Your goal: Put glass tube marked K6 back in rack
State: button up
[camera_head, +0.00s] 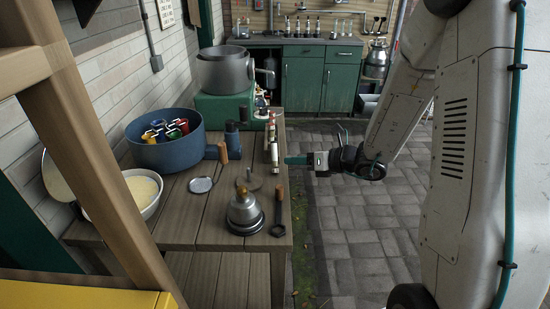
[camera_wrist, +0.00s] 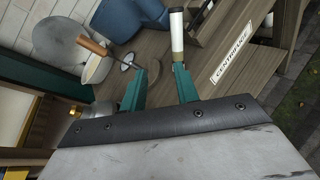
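My gripper (camera_head: 291,160) has teal fingers pointing left at the right edge of the wooden table, beside a row of pale tubes (camera_head: 273,152). In the wrist view my gripper (camera_wrist: 160,80) shows its two fingers apart with a gap between them. A white tube with a dark band (camera_wrist: 178,36) stands just beyond the right fingertip; I cannot tell whether they touch. A wooden rack with a "CENTRIFUGE" label (camera_wrist: 231,62) lies right of the tube. No K6 mark is readable in either view.
The wooden table (camera_head: 228,215) holds a blue pot (camera_head: 168,153) with coloured items, a white bowl (camera_head: 140,192), a small metal kettle-like vessel (camera_head: 244,209) and a flat metal disc (camera_head: 200,185). Open paved floor (camera_head: 360,235) lies right of the table. Green cabinets (camera_head: 303,82) stand behind.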

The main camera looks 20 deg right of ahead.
aim_at(279, 172)
jog(key=shift+m+t+h, duration=0.3)
jog(key=shift+m+t, duration=0.1)
jog(key=shift+m, duration=0.5)
jog(key=w+a+f, duration=0.1)
jog(key=w, duration=0.1)
jog(key=w+a+f, duration=0.1)
jog(key=w+f, duration=0.1)
jog(key=w+a+f, duration=0.1)
jog(key=w, duration=0.1)
jog(key=shift+w+a+f, duration=0.1)
jog(key=shift+w+f, duration=0.05)
jog(key=shift+w, duration=0.1)
grip_shut()
